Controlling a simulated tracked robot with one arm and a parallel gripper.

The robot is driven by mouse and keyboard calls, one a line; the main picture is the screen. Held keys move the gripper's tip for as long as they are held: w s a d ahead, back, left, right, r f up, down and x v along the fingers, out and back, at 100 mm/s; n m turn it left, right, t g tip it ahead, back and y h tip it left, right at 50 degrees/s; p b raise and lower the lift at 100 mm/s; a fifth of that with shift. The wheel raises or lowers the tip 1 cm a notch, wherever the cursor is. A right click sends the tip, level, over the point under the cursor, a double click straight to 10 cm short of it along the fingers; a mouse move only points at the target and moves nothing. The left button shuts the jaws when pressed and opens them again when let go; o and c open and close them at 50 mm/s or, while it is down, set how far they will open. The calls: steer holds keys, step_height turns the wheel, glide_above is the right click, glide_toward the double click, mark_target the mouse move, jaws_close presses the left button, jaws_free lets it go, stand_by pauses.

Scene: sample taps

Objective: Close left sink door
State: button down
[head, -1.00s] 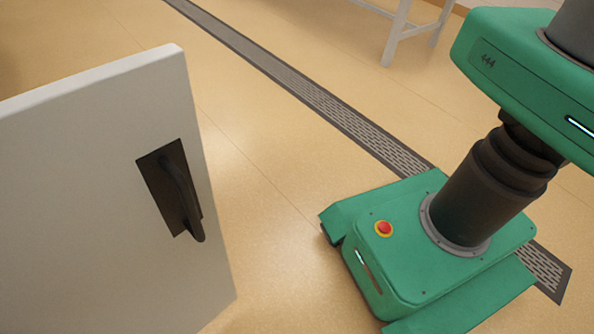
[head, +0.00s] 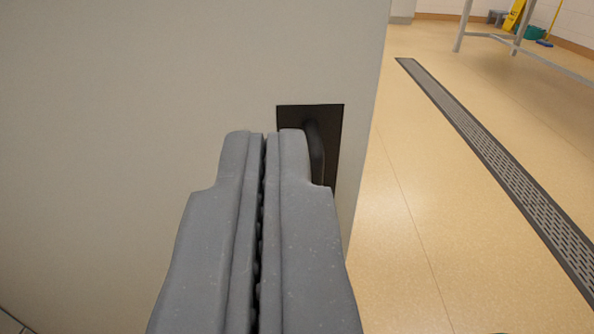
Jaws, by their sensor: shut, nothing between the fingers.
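A pale grey door panel (head: 150,90) fills the left of the head view, its upright edge near the middle right. It stands open over the floor. A black handle (head: 316,150) on a dark backing plate (head: 330,115) sits near that edge. My gripper (head: 264,135) is shut and empty, its fingers side by side and pointing at the door just left of the handle. The fingers hide part of the plate and handle. I cannot tell whether the fingertips touch the door.
A grated floor drain (head: 500,170) runs across the tan floor on the right. A pale table frame (head: 490,37) stands at the back right. A yellow floor sign (head: 514,16) and a green bucket (head: 536,33) are by the far wall. The floor right of the door is clear.

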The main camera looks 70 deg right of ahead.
mark_target(272, 61)
steer(key=b+x, duration=0.2)
steer(key=x, duration=0.7)
